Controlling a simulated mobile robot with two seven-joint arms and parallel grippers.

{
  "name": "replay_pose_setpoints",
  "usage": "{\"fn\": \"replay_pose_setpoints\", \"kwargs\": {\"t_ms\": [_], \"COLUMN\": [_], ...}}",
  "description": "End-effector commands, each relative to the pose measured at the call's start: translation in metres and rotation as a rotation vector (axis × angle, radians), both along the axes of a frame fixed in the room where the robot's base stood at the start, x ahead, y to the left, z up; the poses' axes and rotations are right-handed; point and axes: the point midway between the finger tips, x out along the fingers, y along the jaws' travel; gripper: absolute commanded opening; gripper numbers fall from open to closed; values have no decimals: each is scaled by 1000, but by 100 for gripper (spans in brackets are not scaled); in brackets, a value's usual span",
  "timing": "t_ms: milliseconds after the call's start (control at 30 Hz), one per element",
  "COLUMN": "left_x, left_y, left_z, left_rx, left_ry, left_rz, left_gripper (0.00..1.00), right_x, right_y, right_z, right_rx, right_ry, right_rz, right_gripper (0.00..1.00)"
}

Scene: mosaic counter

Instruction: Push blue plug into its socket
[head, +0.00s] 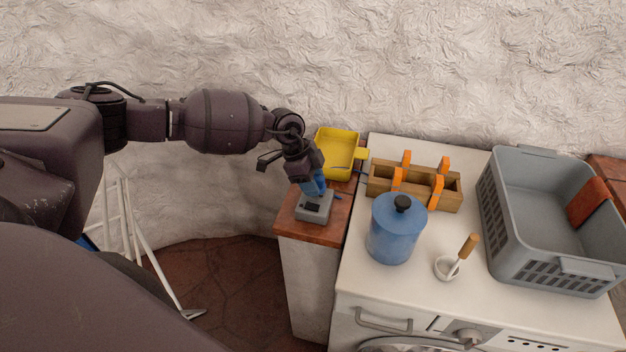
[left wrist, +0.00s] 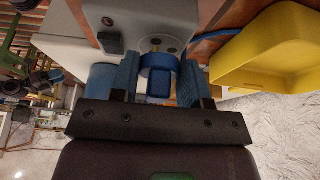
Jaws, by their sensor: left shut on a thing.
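My left gripper (head: 316,188) points down over the grey socket box (head: 312,208) on the narrow wooden counter. It is shut on the blue plug (left wrist: 160,82), which sits between its two blue fingers in the left wrist view. The box (left wrist: 135,18) shows there just beyond the plug, with a round pale socket face (left wrist: 156,43) and a black switch (left wrist: 111,43). The plug's front end is very close to the socket face. I cannot tell whether it touches or has entered. My fingers mostly hide the plug in the head view. My right gripper is out of view.
A yellow tray (head: 333,168) lies behind the socket box. To the right, on a white top, are a wooden rack (head: 445,197) with orange pieces, a blue lidded jar (head: 393,236), a small white cup (head: 446,268) and a grey basket (head: 575,265). The white wall is behind.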

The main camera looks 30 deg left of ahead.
Motion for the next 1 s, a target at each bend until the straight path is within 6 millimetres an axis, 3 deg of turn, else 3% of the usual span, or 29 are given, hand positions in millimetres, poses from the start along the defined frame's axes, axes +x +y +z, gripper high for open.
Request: {"fn": "replay_pose_setpoints", "kwargs": {"t_ms": [1000], "left_x": [0], "left_y": [0], "left_z": [-13], "left_rx": [0], "left_ry": [0], "left_rz": [0], "left_gripper": [21], "right_x": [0], "right_y": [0], "right_z": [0], "right_rx": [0], "right_ry": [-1], "right_rz": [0], "right_gripper": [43]}}
